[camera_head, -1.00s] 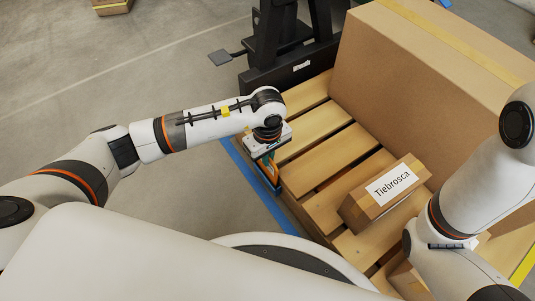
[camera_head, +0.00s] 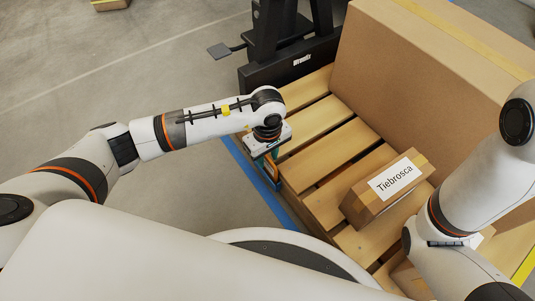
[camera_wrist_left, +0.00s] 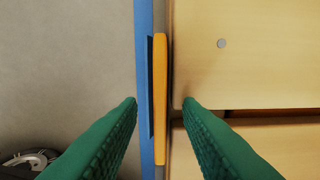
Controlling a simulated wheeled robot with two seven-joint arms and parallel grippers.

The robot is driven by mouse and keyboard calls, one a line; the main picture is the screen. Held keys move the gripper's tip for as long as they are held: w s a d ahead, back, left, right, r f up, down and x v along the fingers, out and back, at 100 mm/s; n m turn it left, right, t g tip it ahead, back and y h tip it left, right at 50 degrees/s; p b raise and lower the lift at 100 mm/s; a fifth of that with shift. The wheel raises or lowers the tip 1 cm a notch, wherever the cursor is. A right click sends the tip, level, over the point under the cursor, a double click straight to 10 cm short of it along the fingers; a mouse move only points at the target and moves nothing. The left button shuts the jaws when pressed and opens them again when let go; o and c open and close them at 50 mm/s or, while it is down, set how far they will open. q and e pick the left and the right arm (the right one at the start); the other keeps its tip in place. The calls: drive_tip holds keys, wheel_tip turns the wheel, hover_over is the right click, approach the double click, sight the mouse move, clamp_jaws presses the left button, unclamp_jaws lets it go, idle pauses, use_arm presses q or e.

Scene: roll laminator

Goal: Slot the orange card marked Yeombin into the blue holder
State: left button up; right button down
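The orange card (camera_wrist_left: 160,100) shows edge-on in the left wrist view, upright between my left fingers. In the head view a small orange part of it (camera_head: 272,171) shows below the gripper; its marking cannot be read. A thin dark strip (camera_wrist_left: 150,85) lies along the card's left side, perhaps the holder's edge; how deep the card sits cannot be told. My left gripper (camera_wrist_left: 162,103) is open, its green fingers apart from the card on both sides. It is at the pallet's left edge in the head view (camera_head: 272,168). My right gripper is out of view.
The wooden pallet (camera_head: 318,152) bears a large carton (camera_head: 430,75) and a small box marked Tiebrosca (camera_head: 365,202). Blue floor tape (camera_head: 247,170) runs beside the pallet. A black pallet truck (camera_head: 285,72) stands behind.

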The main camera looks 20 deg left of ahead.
use_arm(q)
wheel_tip(320, 180, up, 12)
drive_tip(key=p, duration=0.7)
